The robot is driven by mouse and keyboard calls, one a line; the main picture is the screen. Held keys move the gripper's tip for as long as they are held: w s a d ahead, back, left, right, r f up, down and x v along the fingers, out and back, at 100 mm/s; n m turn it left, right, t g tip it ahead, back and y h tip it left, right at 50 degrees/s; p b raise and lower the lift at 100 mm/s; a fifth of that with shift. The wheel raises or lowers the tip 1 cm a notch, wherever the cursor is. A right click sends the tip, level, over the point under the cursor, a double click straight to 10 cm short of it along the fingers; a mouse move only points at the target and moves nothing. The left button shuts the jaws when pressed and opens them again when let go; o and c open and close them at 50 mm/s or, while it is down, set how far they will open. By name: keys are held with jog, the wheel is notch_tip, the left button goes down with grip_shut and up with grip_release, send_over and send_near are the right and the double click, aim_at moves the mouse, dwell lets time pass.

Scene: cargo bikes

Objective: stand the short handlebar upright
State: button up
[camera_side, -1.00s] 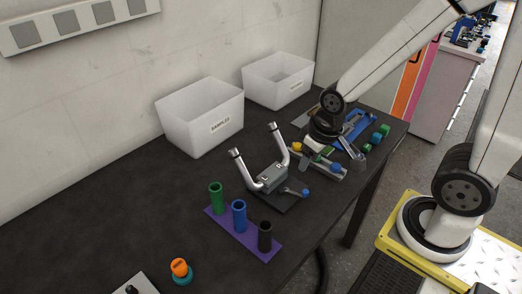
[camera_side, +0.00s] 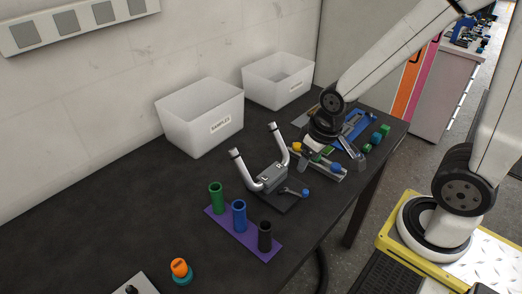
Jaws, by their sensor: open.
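A silver U-shaped handlebar (camera_side: 251,174) with dark ends sits in a grey clamp block (camera_side: 272,178) on a black plate, its two arms pointing up. I cannot tell whether this is the short handlebar, and no other handlebar shows clearly. My gripper (camera_side: 336,160) is to the right of and behind the clamp, low over a grey fixture (camera_side: 324,169) with yellow, green and blue parts. It is open, with its fingers apart. The arm's wrist hides part of that fixture, and I cannot tell what lies between the fingers.
A small lever with a blue knob (camera_side: 306,193) is by the clamp. Green, blue and black tubes stand on a purple base (camera_side: 218,222) in front. Two white bins (camera_side: 182,133) stand along the wall. A blue tray (camera_side: 368,121) lies behind my gripper. The left table is clear.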

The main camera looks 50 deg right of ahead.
aim_at(275, 128)
jog(key=w+d+g, duration=0.1)
jog(key=w+d, duration=0.1)
jog(key=w, duration=0.3)
jog(key=w+d+r+m+g+h, duration=0.1)
jog(key=w+d, duration=0.1)
jog(key=w, duration=0.3)
jog(key=w+d+r+m, duration=0.1)
jog(key=w+d, duration=0.1)
jog(key=w, duration=0.4)
jog(key=shift+d+g, duration=0.3)
jog(key=shift+g, duration=0.1)
jog(key=shift+f, duration=0.1)
jog(key=shift+d+f, duration=0.25)
jog(key=shift+f, duration=1.65)
jog(key=shift+d+f, duration=0.2)
jog(key=shift+f, duration=1.7)
grip_shut()
jog(key=shift+r, duration=0.1)
